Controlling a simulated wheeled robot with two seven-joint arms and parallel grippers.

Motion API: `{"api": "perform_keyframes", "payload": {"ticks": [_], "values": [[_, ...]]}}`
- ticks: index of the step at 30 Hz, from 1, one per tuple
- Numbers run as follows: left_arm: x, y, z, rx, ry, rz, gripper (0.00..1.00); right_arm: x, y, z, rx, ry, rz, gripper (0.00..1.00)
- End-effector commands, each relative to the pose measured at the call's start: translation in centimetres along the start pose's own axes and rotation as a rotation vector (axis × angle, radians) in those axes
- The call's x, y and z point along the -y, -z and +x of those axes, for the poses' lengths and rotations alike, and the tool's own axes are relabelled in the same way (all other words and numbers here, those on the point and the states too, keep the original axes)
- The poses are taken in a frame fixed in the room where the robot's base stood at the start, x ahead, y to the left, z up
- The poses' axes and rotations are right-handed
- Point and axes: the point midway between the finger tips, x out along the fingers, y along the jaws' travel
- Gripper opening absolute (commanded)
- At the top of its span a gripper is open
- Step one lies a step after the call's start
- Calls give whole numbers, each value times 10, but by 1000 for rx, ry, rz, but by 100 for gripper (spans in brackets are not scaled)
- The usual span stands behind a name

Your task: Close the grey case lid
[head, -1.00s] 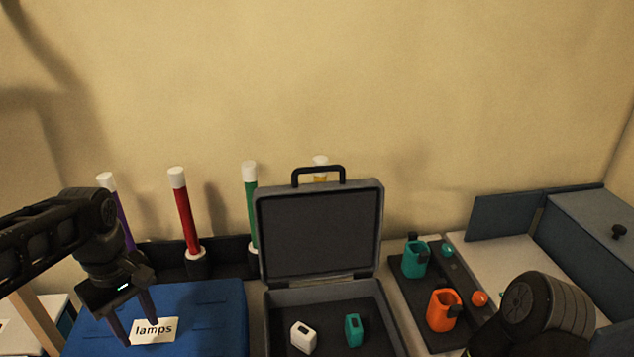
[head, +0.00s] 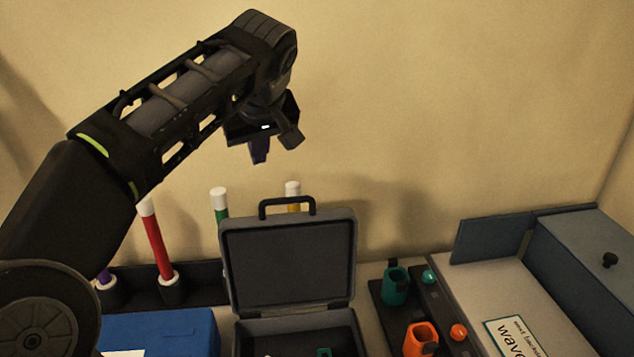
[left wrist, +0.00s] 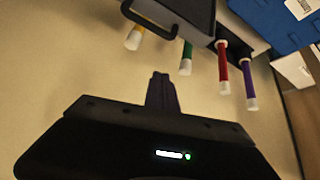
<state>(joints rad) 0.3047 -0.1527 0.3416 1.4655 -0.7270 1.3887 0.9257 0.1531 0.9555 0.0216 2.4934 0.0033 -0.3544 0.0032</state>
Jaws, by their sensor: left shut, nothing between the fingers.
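The grey case (head: 285,325) stands on the table with its lid (head: 288,262) raised upright and a black handle (head: 287,203) on the lid's top edge. Part of a white item and a teal item show inside at the picture's bottom edge. My left gripper (head: 260,155) is shut and empty, up above the lid and a little to its left. In the left wrist view its closed fingers (left wrist: 161,92) point toward the lid (left wrist: 185,15) and handle (left wrist: 145,22), clear of both. My right gripper is not in view.
Several white-capped tubes, such as the red one (head: 155,245), stand in a black rack behind the case. A blue box (head: 160,333) sits left. Teal (head: 395,287) and orange (head: 420,340) holders stand right, beside a blue-grey case (head: 590,250).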

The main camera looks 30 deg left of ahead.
Motion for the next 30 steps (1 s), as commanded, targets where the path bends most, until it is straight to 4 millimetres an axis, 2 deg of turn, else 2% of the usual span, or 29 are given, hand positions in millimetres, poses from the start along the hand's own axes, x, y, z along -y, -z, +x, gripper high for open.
{"api": "perform_keyframes", "payload": {"ticks": [11,17,23,30], "values": [[4,1,0,-2,15,5,0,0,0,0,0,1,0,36],[4,1,10,-1,16,4,0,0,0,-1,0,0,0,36],[5,1,37,1,18,5,0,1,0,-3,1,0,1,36],[6,2,85,1,18,5,0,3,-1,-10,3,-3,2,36]]}}
